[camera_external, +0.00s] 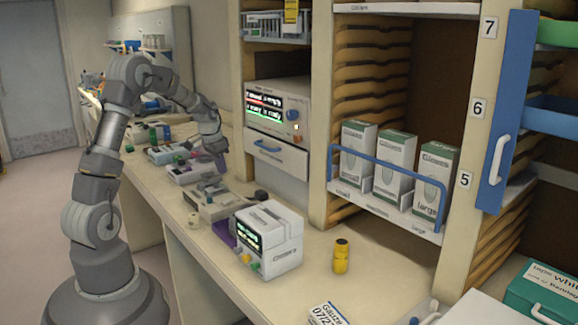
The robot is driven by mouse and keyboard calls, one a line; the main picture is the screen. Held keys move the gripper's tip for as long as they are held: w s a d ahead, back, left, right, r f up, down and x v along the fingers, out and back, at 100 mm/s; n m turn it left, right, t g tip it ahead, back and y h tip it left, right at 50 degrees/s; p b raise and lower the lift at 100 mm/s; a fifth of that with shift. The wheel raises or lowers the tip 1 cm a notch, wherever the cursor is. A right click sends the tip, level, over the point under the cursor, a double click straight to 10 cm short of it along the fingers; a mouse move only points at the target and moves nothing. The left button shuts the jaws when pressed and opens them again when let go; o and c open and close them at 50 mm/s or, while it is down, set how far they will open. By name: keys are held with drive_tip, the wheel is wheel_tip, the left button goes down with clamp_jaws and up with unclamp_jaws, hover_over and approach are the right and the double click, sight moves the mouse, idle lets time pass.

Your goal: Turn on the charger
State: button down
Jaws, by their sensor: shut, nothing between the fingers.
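My gripper (220,164) points down over the counter and is shut with nothing in it. Below it, to its left, is a small grey-white device (185,173), and another device (160,154) lies farther left. A flat grey unit (214,207) lies just in front of the gripper. A white boxy unit (283,236) has a lit screen and coloured buttons. A cream unit with a lit red and green display and a blue knob (293,115) sits in the shelf to the right. I cannot tell which of these is the charger, and no switch is readable.
The long counter (315,285) has free room toward the front right, around a yellow bottle (341,257). Glove boxes (395,162) stand behind a blue rail at the right. A drawer (276,156) is closed under the shelf unit.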

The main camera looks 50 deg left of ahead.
sight(231, 199)
drive_tip(key=b+x, duration=0.3)
drive_tip(key=x, duration=0.8)
drive_tip(key=shift+f, duration=0.15)
